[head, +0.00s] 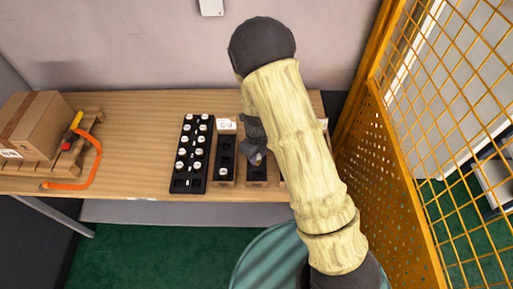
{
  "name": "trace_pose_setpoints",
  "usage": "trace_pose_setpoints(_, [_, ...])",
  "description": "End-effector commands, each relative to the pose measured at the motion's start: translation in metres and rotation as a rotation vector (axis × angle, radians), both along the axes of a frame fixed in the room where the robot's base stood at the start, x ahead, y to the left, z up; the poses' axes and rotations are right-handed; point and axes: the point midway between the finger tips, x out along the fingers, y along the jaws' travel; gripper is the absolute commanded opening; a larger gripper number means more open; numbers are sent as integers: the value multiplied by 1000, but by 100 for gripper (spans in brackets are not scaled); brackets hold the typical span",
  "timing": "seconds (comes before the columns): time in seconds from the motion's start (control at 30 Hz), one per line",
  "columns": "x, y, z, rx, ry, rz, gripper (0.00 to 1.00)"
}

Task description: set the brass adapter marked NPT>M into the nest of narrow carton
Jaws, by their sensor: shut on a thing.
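My gripper (257,157) is over the second carton from the left, shut on a small part that is mostly hidden and whose marking I cannot read. Slim cartons with black nest inserts stand side by side on the bench. The left carton (226,182) has a white label at its back and one pale part in its front nest. The second carton (257,182) lies under my gripper, its back part hidden. More carton edges show beyond my arm, mostly covered. I cannot tell which is the narrow carton; no label is readable. A black rack (188,186) holds several pale-topped parts in two columns.
The wooden bench (140,150) is clear between the rack and a pallet (68,160) at left. A yellow mesh guard (400,140) stands close at right.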

Motion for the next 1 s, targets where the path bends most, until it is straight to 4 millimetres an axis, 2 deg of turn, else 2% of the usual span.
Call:
trace_pose_setpoints(0.47, [0, 1, -2, -1, 1, -24, 1])
trace_pose_setpoints(1.0, [-1, 1, -51, 0, 1, -23, 1])
